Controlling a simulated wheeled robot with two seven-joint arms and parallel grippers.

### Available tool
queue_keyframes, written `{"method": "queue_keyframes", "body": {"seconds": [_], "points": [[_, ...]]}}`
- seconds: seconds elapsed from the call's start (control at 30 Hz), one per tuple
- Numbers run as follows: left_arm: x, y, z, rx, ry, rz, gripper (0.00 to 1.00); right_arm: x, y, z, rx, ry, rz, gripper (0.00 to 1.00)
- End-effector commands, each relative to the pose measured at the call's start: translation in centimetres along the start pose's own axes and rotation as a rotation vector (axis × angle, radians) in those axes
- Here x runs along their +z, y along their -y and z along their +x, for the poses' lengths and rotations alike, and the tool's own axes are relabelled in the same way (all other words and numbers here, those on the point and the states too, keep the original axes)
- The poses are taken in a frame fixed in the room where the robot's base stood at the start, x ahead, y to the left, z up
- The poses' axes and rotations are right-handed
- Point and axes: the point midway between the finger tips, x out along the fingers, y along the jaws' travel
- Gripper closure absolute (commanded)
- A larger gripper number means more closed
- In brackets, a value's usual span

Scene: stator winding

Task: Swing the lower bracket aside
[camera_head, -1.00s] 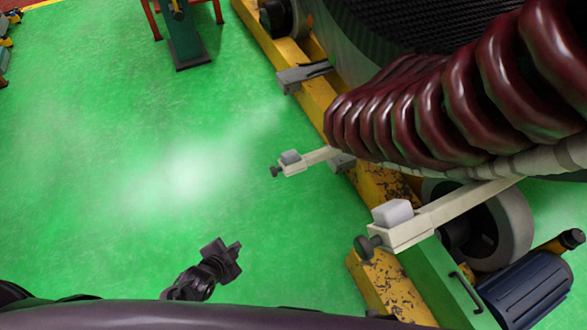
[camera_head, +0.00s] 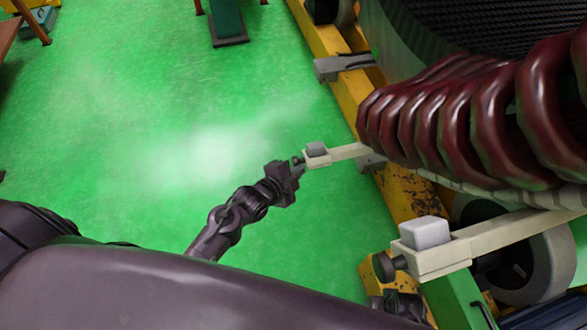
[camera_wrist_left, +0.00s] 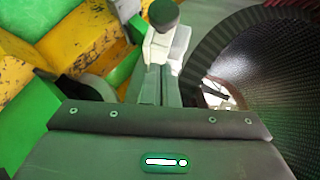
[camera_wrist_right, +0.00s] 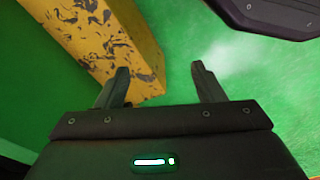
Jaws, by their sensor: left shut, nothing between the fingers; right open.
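Two pale brackets with grey blocks and dark knobs stick out from under the dark red coils. The smaller bracket (camera_head: 345,152), which looks like the lower one, is mid-picture in the head view. The larger bracket (camera_head: 470,243) is nearer, at the right. My left gripper (camera_head: 296,168) is shut and empty at the knob end of the smaller bracket. In the left wrist view, a pale bracket (camera_wrist_left: 160,48) with a dark round knob lies just beyond the fingers (camera_wrist_left: 160,85); contact is unclear. My right gripper (camera_wrist_right: 160,70) is open and empty, beside a worn yellow beam.
The yellow beam (camera_head: 352,90) of the machine frame runs below the coils (camera_head: 480,110). A grey clamp (camera_head: 343,66) sits on it farther back. A grey roller (camera_head: 535,260) is at the right. The green floor (camera_head: 150,110) at left is open.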

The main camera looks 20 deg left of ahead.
Motion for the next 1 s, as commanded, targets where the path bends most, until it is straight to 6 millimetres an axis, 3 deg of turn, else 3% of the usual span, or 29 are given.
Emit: {"method": "queue_keyframes", "body": {"seconds": [0.1,0.23,0.83,1.0], "points": [[1.7,-0.1,1.3,-0.001,0.003,0.000,1.00,-0.6,0.2,-0.8,-0.004,0.001,-0.005,0.38],[2.5,-0.1,2.1,0.001,0.003,0.001,1.00,-0.9,0.3,-1.6,-0.006,0.004,-0.008,0.38],[3.1,-0.1,2.6,-0.001,-0.001,0.001,1.00,-1.0,0.5,-1.9,-0.008,0.011,-0.011,0.38],[3.9,-0.1,3.3,-0.003,-0.013,0.004,1.00,-2.1,0.9,-4.0,-0.014,0.004,-0.021,0.38]]}}
